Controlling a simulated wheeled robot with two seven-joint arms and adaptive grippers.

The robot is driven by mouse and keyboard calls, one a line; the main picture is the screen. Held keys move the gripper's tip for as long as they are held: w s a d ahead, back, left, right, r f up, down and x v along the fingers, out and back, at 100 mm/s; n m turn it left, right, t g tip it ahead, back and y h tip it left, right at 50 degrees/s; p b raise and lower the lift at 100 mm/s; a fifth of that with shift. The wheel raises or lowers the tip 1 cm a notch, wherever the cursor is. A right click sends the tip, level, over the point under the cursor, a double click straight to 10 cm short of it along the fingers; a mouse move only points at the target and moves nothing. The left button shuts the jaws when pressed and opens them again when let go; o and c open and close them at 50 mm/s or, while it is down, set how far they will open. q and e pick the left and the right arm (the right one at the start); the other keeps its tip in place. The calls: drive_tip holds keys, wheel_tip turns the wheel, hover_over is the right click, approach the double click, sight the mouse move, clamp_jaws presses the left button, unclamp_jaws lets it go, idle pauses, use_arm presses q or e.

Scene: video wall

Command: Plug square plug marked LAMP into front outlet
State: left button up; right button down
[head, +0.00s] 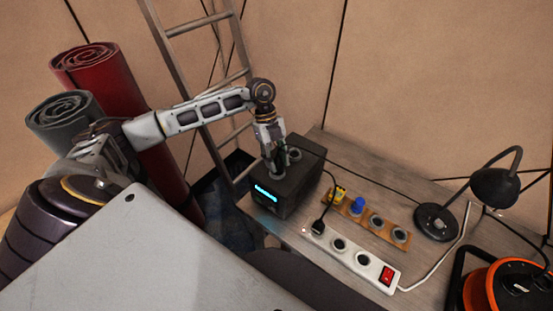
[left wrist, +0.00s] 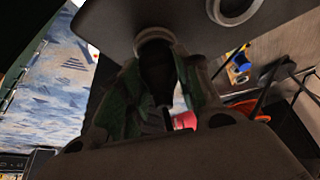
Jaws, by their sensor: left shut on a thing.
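A dark box (head: 288,195) with a lit blue display stands on the table in the head view. Its top has round outlets; the rear one (head: 294,156) is free. My left gripper (head: 272,160) points down over the front part of the box top. In the left wrist view, its fingers are shut on a dark plug (left wrist: 157,72), whose face meets the ringed front outlet (left wrist: 153,36). I cannot tell how deep it sits. The fingers hide most of the plug, and its LAMP mark and square shape cannot be read. My right gripper is not in view.
A white power strip (head: 350,258) with a black plug (head: 319,226) and red switch lies in front. Behind it is a wooden strip (head: 388,232) with yellow and blue plugs. A black lamp (head: 436,222) and orange reel (head: 500,285) stand right; a ladder (head: 203,85) leans behind my arm.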

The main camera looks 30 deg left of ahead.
use_arm(q)
drive_tip(key=shift+f, duration=0.5)
idle(0.4)
drive_tip(key=o, duration=1.2)
drive_tip(key=shift+c, duration=0.2)
drive_tip(key=o, duration=0.4)
drive_tip(key=shift+r, duration=0.1)
drive_tip(key=shift+r+p, duration=1.95)
drive_tip(key=shift+r, duration=1)
